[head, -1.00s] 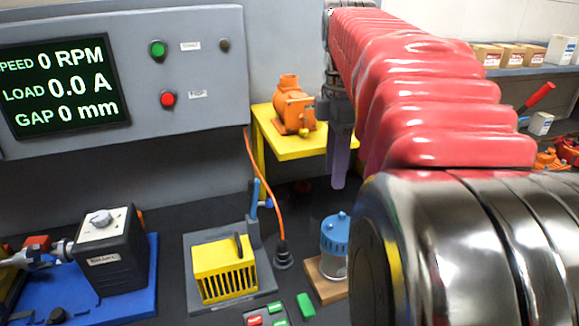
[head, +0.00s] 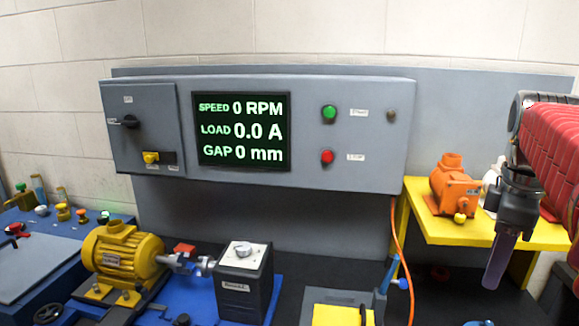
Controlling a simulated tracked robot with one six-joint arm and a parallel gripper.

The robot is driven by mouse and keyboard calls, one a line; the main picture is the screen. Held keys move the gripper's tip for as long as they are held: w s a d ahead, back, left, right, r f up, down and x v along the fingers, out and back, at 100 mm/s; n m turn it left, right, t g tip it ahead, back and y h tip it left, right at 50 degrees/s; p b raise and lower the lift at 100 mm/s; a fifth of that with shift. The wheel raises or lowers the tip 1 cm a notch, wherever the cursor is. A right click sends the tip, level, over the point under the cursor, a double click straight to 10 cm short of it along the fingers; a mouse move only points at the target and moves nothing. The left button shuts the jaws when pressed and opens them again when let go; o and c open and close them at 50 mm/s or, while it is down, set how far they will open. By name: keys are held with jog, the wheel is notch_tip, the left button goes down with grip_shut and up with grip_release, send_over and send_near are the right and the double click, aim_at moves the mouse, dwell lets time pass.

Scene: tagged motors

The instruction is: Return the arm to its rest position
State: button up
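My arm, in a red ribbed sleeve, enters from the right edge of the head view. My gripper (head: 497,262) hangs down from its dark wrist at the right, in front of the yellow stand. One greyish-purple finger shows, pointing down. A second finger cannot be made out, so its opening is unclear. I see nothing held at its tip. An orange motor (head: 453,184) sits on the yellow stand (head: 420,222), just left of my wrist. A yellow motor (head: 121,257) is at the lower left, coupled by a shaft to a black box with a dial (head: 243,284).
A grey control panel (head: 365,128) with a screen reading 0 RPM, 0.0 A and 0 mm spans the back. A yellow-topped fixture (head: 337,303) with a blue lever is at the bottom. An orange cable (head: 398,240) hangs right of it. A blue bench (head: 40,250) is at left.

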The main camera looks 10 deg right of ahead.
jog(key=a+f+m+t+h, duration=0.1)
jog(key=a+f+m+t, duration=0.2)
jog(key=a+f+m, duration=0.7)
jog(key=s+a+f+t, duration=0.1)
jog(key=s+a+f, duration=0.1)
jog(key=a, duration=0.5)
jog(key=s+a+f+n+t+y, duration=0.1)
jog(key=s+a+f, duration=0.1)
jog(key=a, duration=0.5)
jog(key=shift+s+a+f, duration=0.15)
jog(key=shift+s+a, duration=0.2)
jog(key=shift+s, duration=0.5)
jog(key=shift+d, duration=0.15)
